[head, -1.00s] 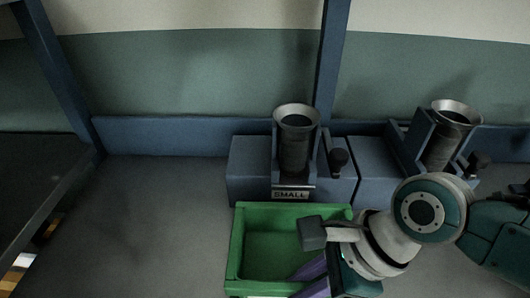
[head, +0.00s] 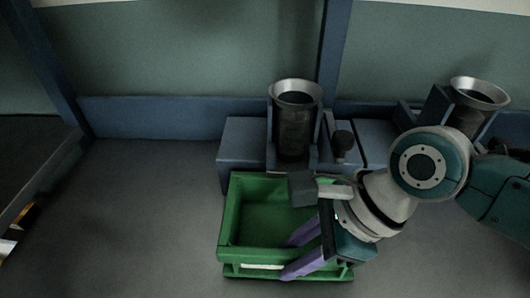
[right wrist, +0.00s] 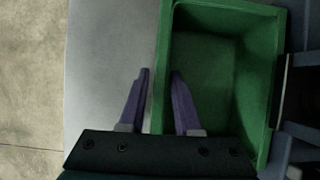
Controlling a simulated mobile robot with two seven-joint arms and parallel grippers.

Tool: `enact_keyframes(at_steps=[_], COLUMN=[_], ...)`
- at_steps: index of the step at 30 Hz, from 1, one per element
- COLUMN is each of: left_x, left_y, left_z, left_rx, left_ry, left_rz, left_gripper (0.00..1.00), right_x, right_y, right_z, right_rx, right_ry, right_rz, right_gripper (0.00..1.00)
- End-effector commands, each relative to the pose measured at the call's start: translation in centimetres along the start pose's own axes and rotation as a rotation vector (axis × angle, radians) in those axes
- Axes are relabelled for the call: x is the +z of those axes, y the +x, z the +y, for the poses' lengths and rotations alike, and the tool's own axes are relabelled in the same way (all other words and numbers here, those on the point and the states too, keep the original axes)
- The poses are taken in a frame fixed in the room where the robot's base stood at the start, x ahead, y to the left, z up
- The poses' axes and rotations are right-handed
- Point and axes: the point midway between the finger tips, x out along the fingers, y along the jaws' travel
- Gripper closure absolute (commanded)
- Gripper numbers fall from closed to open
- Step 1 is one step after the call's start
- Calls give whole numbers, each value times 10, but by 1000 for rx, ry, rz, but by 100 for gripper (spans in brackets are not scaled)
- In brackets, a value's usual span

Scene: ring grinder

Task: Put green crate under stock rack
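The green crate (head: 229,222) is an open, empty-looking box on the grey worktop, in front of the left dispenser; a pale label shows on its front. My right gripper (head: 292,256) is at the crate's front wall, with one purple finger inside the crate and one outside. The right wrist view shows the crate wall (right wrist: 160,85) between the two fingers of the gripper (right wrist: 160,72), which stand apart with a slight gap beside the wall. My left gripper is not in view. I cannot identify the stock rack in these views.
A blue dispenser with a metal funnel (head: 296,95) stands right behind the crate, and another funnel (head: 480,92) stands farther right. The grey worktop (head: 150,200) left of the crate is clear. A blue post (head: 45,70) and a dark surface (head: 30,150) lie at the left.

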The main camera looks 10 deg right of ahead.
Motion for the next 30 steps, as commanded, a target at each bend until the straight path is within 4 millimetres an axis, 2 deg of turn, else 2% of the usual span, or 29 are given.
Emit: enact_keyframes(at_steps=[1, 4, 11, 14, 17, 24, 30], left_x=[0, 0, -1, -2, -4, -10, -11], left_y=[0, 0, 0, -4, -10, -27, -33], left_z=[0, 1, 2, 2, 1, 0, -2], left_rx=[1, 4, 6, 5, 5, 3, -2], left_ry=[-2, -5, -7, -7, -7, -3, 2], left_rz=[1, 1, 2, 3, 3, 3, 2], left_gripper=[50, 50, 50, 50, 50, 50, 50], right_x=[0, 0, 0, 2, 2, 2, 1], right_y=[0, 0, -1, -8, -24, -79, -112], right_z=[0, 0, 0, 0, 0, 0, 0], right_rx=[0, 0, 0, -1, -2, -2, 0], right_ry=[0, 0, 0, -1, 0, -2, 0], right_rz=[0, 0, 0, -1, -1, 0, 0], right_gripper=[61, 52, 52, 52, 52, 52, 52])
